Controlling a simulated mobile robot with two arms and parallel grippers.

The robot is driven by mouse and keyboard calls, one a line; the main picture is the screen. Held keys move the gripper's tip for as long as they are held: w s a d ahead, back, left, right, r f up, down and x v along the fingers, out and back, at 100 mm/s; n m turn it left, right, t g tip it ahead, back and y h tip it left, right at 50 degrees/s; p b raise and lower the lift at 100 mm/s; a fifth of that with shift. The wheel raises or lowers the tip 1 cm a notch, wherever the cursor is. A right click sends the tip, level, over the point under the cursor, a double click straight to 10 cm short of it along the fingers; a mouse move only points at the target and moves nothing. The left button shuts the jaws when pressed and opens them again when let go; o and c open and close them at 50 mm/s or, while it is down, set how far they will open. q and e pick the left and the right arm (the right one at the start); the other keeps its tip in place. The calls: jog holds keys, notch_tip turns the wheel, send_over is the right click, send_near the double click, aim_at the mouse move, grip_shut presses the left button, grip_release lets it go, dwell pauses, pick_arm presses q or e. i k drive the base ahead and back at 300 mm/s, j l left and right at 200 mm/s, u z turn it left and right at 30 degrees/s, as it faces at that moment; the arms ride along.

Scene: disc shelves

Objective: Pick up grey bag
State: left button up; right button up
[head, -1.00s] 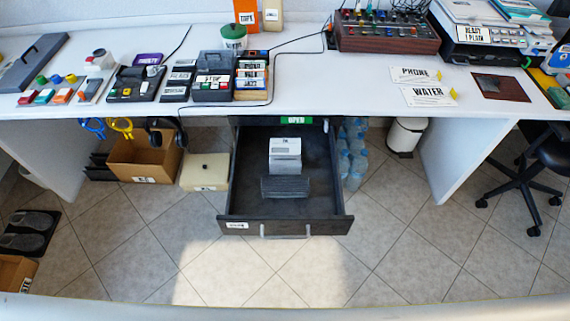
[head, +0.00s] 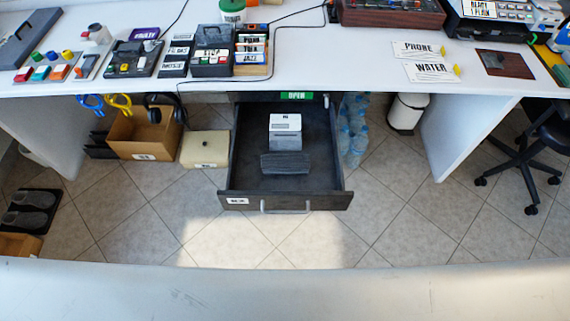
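No thing in the head view is clearly a bag. A dark grey block-like thing (head: 285,163) lies in the open drawer (head: 250,186) under the desk; I cannot tell whether it is the grey bag. A white and grey box (head: 285,132) stands just behind it in the drawer. Neither of my grippers is in view.
The white desk (head: 340,68) carries button boxes, a red-brown console (head: 390,12) and paper signs. Below it are a cardboard box (head: 146,132), a beige box (head: 205,148), bottles (head: 353,130) and a bin (head: 407,112). A black chair (head: 525,160) stands right. A pale surface (head: 290,290) crosses the bottom.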

aim_at(279, 140)
jog(key=i+j+z, duration=0.1)
jog(key=z, duration=0.3)
jog(key=i+j+z, duration=0.1)
jog(key=j+z, duration=0.3)
jog(key=i+j+z, duration=0.3)
jog(key=j, duration=1.1)
jog(key=j+z, duration=0.25)
jog(key=j, duration=1.15)
jog(key=i+j, duration=0.1)
jog(key=j, duration=0.45)
jog(key=i+l, duration=0.15)
jog(key=l, duration=0.2)
